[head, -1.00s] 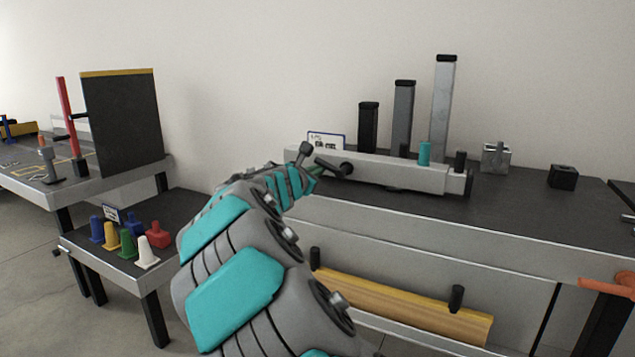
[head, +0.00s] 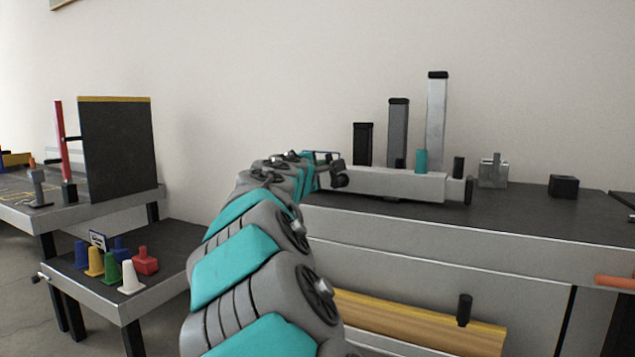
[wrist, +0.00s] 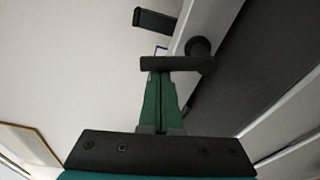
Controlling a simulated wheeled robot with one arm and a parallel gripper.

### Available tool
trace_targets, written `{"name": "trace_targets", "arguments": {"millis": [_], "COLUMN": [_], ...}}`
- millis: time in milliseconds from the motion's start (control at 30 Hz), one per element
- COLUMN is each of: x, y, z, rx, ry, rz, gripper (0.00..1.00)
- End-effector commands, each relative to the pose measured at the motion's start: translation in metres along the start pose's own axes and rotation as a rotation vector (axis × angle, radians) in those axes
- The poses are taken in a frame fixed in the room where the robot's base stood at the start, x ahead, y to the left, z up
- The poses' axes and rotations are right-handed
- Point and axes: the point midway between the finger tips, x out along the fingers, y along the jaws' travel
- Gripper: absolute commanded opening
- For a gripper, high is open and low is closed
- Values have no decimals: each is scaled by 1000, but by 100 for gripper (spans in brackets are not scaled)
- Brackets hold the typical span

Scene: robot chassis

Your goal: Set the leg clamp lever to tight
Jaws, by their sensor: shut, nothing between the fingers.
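The dark clamp lever (wrist: 165,63) shows in the wrist view as a bar across my fingertips, with its round pivot (wrist: 199,47) on the right. In the head view the lever (head: 334,163) is at the left end of the pale grey clamp body (head: 400,185), partly hidden by my arm. My gripper (wrist: 160,74) has its green fingers together, empty, with the tips at the bar. I cannot tell whether they touch it. In the head view my gripper (head: 318,174) is partly hidden behind my own wrist. Any tight marking is not readable.
Black, grey and silver posts (head: 437,120) stand behind the clamp body. A teal peg (head: 421,161), a metal block (head: 493,171) and a black block (head: 563,186) are on the bench (head: 560,222). A low table (head: 165,285) with coloured pegs is left of my arm.

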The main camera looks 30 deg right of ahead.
Motion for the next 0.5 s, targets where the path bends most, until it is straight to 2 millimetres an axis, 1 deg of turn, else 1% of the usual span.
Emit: {"name": "trace_targets", "arguments": {"millis": [167,500], "x": [-1,-2], "y": [1,3], "z": [7,12], "rx": [104,97], "ry": [-3,-1], "rz": [16,13], "gripper": [0,0]}}
